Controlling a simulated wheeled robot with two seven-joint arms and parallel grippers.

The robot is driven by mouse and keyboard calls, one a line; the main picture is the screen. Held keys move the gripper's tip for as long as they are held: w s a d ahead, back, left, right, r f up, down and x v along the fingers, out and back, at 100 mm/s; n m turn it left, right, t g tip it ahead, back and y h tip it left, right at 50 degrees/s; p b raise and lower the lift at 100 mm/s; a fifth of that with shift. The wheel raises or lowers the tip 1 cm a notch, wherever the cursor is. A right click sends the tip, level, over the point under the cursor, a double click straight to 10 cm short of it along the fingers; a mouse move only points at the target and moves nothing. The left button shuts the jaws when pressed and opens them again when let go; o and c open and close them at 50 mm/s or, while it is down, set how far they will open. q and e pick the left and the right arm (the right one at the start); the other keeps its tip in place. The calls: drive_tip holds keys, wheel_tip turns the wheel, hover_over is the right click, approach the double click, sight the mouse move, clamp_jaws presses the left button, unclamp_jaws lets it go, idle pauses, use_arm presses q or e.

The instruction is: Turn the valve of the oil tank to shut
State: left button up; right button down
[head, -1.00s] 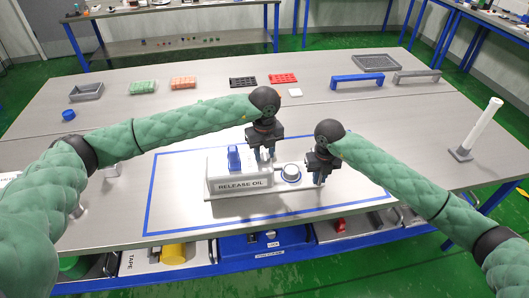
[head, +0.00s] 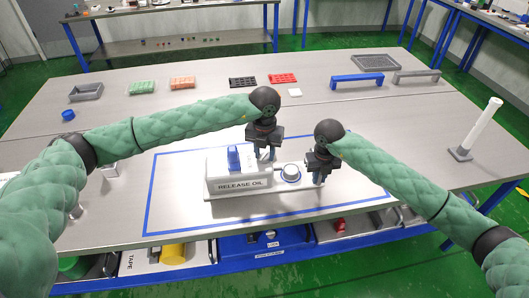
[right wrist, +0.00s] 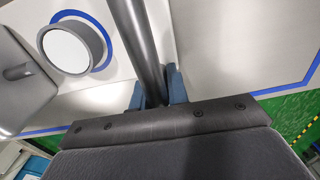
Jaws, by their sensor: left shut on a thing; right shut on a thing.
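The oil tank (head: 240,186) is a pale box with a "RELEASE OIL" label on its front. A blue handle (head: 233,158) stands on its top. My left gripper (head: 266,155) is at the tank's right end, shut on a part there; its fingers hide just what it holds. My right gripper (head: 319,179) is to the right of the tank, shut. In the right wrist view, a dark grey rod (right wrist: 136,40) runs between its blue fingers. A round white-topped cup (head: 291,171) sits between the grippers; it also shows in the right wrist view (right wrist: 66,50).
Blue tape (head: 152,190) outlines the area around the tank. Grey, green, orange, black and red trays stand at the back. A blue bracket (head: 357,80) and a white post (head: 478,128) stand to the right. Table space right of the right gripper is mostly clear.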

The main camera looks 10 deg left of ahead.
sight(264, 155)
use_arm(q)
drive_tip(key=m, duration=0.5)
drive_tip(key=shift+m, duration=2.6)
drive_tip(key=o, duration=1)
wheel_tip(264, 155, up, 12)
use_arm(e)
drive_tip(key=c, duration=1.3)
unclamp_jaws()
